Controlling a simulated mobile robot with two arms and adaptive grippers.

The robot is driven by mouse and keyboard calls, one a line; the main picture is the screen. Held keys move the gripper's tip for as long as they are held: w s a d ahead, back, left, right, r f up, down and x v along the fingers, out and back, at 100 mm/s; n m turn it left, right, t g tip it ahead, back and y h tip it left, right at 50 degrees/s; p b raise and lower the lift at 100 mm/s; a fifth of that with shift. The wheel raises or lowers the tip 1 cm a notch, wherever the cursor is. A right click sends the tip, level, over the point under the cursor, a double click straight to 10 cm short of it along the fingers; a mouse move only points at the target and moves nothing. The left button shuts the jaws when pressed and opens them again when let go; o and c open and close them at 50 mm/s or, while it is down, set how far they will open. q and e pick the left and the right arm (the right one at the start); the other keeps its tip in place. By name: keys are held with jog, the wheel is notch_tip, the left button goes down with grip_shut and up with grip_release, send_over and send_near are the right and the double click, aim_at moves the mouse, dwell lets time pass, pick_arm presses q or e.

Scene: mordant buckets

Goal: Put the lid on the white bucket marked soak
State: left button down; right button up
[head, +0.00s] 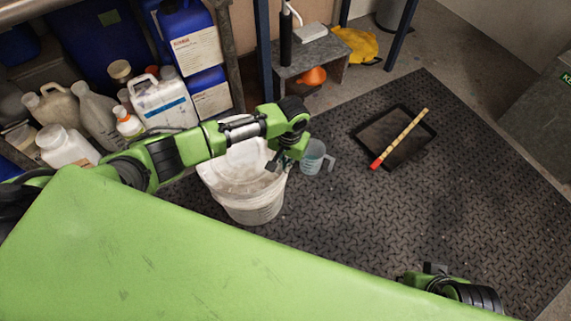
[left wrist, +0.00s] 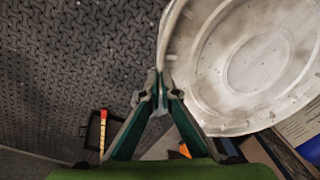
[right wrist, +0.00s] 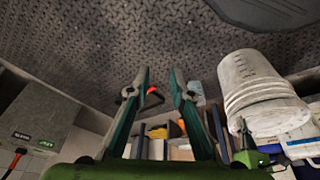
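A white bucket (head: 252,208) stands on the dark mat in the head view; it also shows in the right wrist view (right wrist: 243,72). I cannot read any mark on it. A pale round lid (head: 238,165) is over the bucket's mouth and hides most of it. The lid fills the right of the left wrist view (left wrist: 255,60), with a raised ring. My left gripper (left wrist: 160,92) is shut on the lid's rim. I cannot tell whether the lid touches the bucket. My right gripper (right wrist: 159,78) is open and empty, away from the bucket.
A clear jug (head: 314,157) stands close beside the bucket. A black tray (head: 377,143) with a yellow red-tipped stick (head: 400,140) lies farther right. Bottles (head: 160,100) and blue canisters (head: 190,40) crowd the left. The mat (head: 440,190) is clear at right.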

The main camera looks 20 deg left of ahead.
pick_arm(q)
jog(key=shift+f, duration=0.15)
pick_arm(e)
jog(key=shift+w+a, duration=0.15)
jog(key=shift+w, duration=0.1)
